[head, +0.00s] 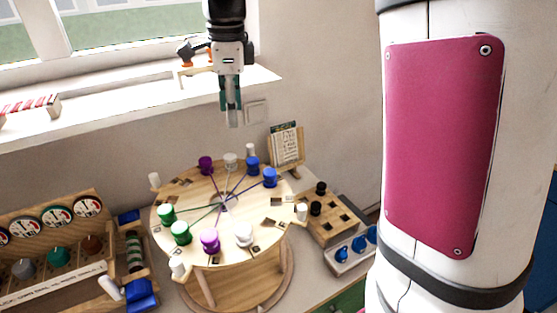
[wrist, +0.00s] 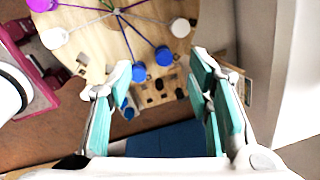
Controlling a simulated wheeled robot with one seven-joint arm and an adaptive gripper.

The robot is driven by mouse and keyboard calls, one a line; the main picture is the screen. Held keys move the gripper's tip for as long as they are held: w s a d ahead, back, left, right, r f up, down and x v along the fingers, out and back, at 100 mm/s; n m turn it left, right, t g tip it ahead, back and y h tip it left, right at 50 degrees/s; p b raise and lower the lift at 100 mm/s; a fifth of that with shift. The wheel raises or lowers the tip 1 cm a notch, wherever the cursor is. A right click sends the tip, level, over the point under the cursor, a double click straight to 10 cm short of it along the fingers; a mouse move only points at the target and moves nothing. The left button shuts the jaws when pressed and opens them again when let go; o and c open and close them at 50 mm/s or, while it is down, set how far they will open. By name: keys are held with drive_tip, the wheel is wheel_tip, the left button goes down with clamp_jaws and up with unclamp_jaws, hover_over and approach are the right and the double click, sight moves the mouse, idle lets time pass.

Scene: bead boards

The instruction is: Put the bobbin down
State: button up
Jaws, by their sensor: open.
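A round wooden board (head: 199,195) stands on the table and carries several bobbins with threads running to its centre. They include green bobbins (head: 181,232) at the left, a purple bobbin (head: 209,240) and a white bobbin (head: 244,234) at the front, another purple bobbin (head: 205,163) at the back, and blue bobbins (head: 270,177) at the back right. My gripper (head: 232,118) hangs above the back of the board, open and empty, apart from all bobbins. In the wrist view two blue bobbins (wrist: 163,56) (wrist: 139,72) show between and beyond the open fingers. I cannot tell which bobbin the task names.
A block with black pegs and blue knobs (head: 340,216) lies right of the board. A panel with dials (head: 55,216) stands at the left. A card on a stand (head: 286,145) is behind, below the window sill (head: 130,105). The air around my gripper is clear.

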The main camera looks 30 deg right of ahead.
drive_tip(key=s+n+t, duration=0.4)
drive_tip(key=s+n, duration=1.7)
drive_tip(key=s, duration=0.4)
drive_tip(key=shift+n, duration=0.3)
